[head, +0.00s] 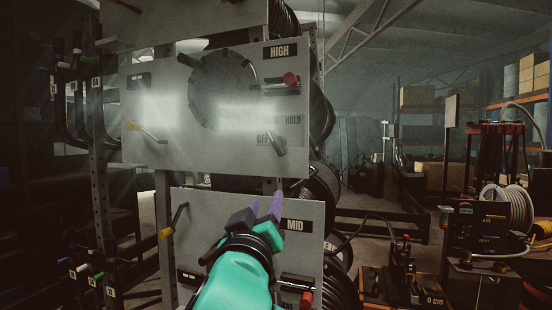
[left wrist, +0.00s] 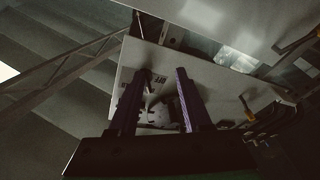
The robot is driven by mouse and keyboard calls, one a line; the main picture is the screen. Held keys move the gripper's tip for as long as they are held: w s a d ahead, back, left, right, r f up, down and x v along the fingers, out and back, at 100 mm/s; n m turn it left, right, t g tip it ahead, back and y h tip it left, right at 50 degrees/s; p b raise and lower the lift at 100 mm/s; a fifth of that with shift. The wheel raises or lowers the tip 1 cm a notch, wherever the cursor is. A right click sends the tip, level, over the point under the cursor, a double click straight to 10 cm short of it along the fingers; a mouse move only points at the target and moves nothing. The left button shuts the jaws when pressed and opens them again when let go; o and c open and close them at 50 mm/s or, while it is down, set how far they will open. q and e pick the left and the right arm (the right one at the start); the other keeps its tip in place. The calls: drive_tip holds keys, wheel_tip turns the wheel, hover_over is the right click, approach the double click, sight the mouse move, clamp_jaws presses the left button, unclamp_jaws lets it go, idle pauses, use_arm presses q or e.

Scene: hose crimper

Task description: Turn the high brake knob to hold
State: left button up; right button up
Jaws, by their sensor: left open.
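The high brake knob (head: 275,138) is a dark lever-like knob at the lower right of the grey HIGH panel (head: 160,95). DRAG, HOLD and OFF labels surround it; its slanted lower end lies right of the OFF label (head: 264,139). My left gripper (head: 266,205), on a teal arm, is below the knob, in front of the MID panel's top edge, with purple fingertips pointing up. In the left wrist view the gripper (left wrist: 156,90) is open, and the panel's label area and a dark part that looks like the knob (left wrist: 148,88) show between the fingers. Contact is not visible.
A red-ended handle (head: 290,79) sticks out at the HIGH panel's upper right, and a yellow-ended lever (head: 133,127) at its left. The MID panel (head: 215,210) is below, with its own red-ended handle (head: 306,299). Hose reels stand behind the panels' right edges.

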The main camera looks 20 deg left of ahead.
use_arm(q)
drive_tip(key=n+t, duration=0.1)
drive_tip(key=t, duration=0.1)
approach(275, 145)
drive_tip(key=shift+y, duration=0.3)
drive_tip(key=p+x, duration=0.7)
drive_tip(key=x, duration=0.2)
drive_tip(key=shift+r, duration=0.15)
drive_tip(key=shift+w, duration=0.35)
drive_tip(key=shift+d, duration=0.1)
clamp_jaws()
